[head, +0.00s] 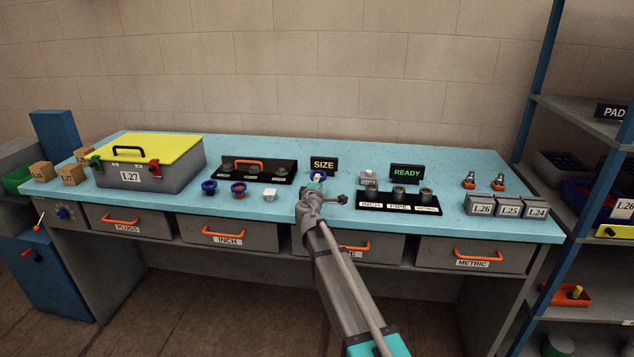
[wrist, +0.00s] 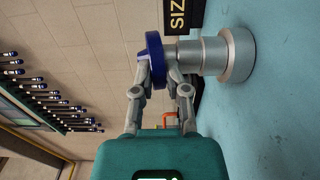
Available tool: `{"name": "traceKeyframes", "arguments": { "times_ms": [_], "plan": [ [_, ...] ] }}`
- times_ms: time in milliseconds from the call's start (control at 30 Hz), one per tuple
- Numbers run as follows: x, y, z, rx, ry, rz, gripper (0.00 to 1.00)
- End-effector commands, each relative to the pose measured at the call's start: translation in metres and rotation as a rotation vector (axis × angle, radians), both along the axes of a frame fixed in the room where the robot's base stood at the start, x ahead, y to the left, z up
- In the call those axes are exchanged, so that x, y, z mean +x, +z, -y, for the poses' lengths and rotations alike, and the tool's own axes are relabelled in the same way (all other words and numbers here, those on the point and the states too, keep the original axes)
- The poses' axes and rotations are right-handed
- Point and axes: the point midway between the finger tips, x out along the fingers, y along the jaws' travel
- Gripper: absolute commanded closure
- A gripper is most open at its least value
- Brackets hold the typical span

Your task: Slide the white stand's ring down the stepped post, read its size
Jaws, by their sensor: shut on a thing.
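A dark blue ring (wrist: 154,60) is held between the fingertips of my gripper (wrist: 158,84), which is shut on it. In the wrist view the grey stepped post (wrist: 214,57) lies sideways, its wide base on the blue bench to the right. The ring is at the narrow top end of the post; whether it is around the tip or just above it is unclear. In the head view my gripper (head: 316,186) and the ring (head: 318,174) are in front of the SIZE sign (head: 323,163), and my arm hides the post. The white stand (head: 270,193) stands left of my gripper without a visible ring.
Two stands with blue rings (head: 209,187) are left of the white stand. A black tray with an orange handle (head: 285,169) lies behind them. Right of my gripper is a black rack (head: 398,207) of grey fittings, with a READY sign (head: 406,173) behind.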

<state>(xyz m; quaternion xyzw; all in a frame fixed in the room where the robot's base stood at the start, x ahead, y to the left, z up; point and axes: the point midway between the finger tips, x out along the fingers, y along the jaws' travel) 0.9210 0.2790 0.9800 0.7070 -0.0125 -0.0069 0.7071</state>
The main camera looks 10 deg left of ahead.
Motion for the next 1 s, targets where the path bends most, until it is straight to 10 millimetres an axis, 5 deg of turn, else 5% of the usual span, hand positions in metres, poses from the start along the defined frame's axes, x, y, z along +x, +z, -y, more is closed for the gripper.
{"name": "traceKeyframes", "arguments": {
  "times_ms": [333, 367, 567, 1000],
  "plan": [
    [0.0035, -0.0024, 0.0001, 0.006, -0.001, -0.003, 1.00],
    [0.0035, -0.0024, 0.0001, 0.006, -0.001, -0.003, 0.78],
    [0.0036, -0.0022, 0.0002, 0.006, -0.001, -0.002, 0.41],
    [-0.0003, -0.0011, -0.0001, 0.002, 0.000, -0.001, 0.40]
  ]
}}
